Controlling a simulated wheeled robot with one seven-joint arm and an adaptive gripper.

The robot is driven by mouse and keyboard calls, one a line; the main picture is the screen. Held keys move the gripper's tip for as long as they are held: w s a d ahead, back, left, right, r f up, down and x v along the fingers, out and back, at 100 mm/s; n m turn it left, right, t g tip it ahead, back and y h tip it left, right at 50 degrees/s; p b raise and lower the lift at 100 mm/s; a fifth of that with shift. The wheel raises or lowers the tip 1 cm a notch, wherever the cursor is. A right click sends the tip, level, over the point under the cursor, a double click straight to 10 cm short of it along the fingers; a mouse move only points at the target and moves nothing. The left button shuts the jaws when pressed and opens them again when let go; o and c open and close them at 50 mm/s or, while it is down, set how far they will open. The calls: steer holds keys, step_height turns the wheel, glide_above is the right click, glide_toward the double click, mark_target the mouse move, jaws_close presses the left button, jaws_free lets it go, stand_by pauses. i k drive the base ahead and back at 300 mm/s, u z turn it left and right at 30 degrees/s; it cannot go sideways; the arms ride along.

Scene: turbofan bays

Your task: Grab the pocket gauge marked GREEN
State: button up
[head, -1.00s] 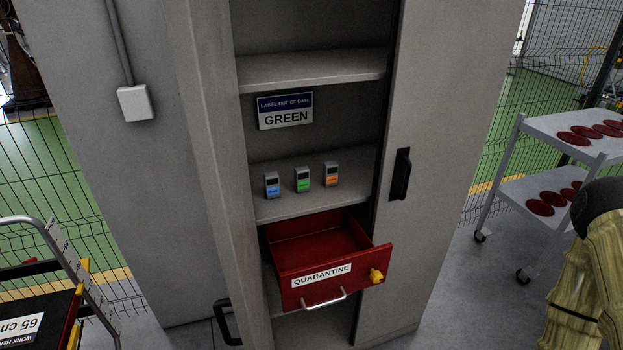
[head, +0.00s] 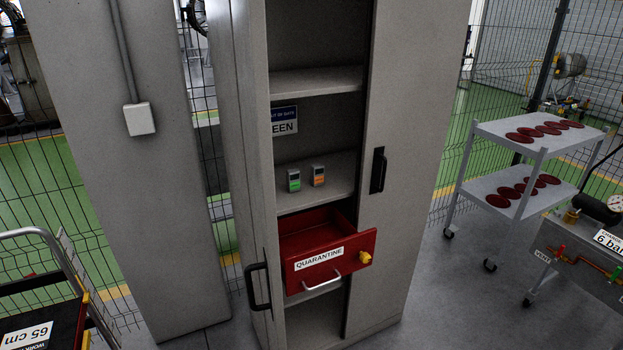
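The green-labelled pocket gauge (head: 294,181) stands upright on the cabinet's middle shelf (head: 335,187), at its left visible end in the head view. An orange-labelled gauge (head: 318,175) stands just right of it. The blue-labelled gauge is not visible; the cabinet's left door covers that side of the shelf. A sign (head: 285,121) on the cabinet's back wall is partly hidden, showing "OUT OF DATE" and part of "GREEN". My gripper is not in view.
Below the shelf, a red QUARANTINE drawer (head: 362,241) sticks out open. The left door (head: 238,150) stands open beside it. A trolley with red discs (head: 482,131) and a pressure-gauge bench (head: 590,278) stand right. A 65 cm platform (head: 65,318) is at left. Floor in front is partly clear.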

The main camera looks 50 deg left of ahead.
mark_target(293, 177)
steer(key=u, duration=0.2)
steer(key=i, duration=0.7)
steer(key=u, duration=0.5)
